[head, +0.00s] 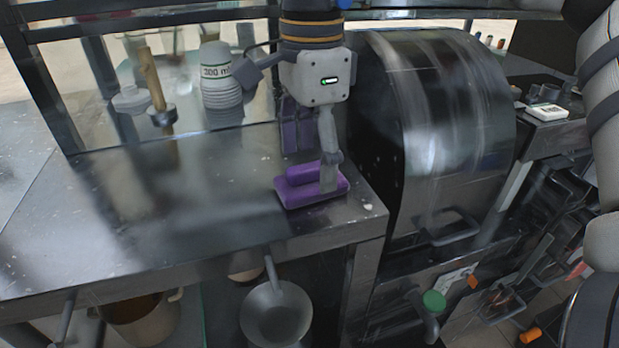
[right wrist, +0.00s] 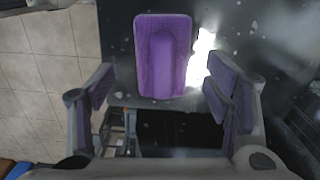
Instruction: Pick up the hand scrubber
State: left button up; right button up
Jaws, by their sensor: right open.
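The hand scrubber (head: 296,190) is purple, a flat base with a raised handle, and lies near the right front corner of the dark metal counter (head: 150,215). My right gripper (head: 310,150) is open and points down just above and behind it; one finger overlaps the scrubber in the head view. In the right wrist view the scrubber (right wrist: 163,60) shows upper middle, between and ahead of the open fingers (right wrist: 160,85), with nothing held. I cannot tell whether a finger touches it. My left gripper is not in view.
A large metal press drum (head: 435,130) stands close to the right of the counter. A pan (head: 275,312) and a pot (head: 137,315) are below the counter's front edge. The left counter is clear.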

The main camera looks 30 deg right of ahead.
aim_at(311, 165)
notch_tip(311, 165, down, 3)
jog(key=shift+w+f, duration=0.1)
jog(key=c, duration=1.2)
jog(key=shift+c, duration=0.2)
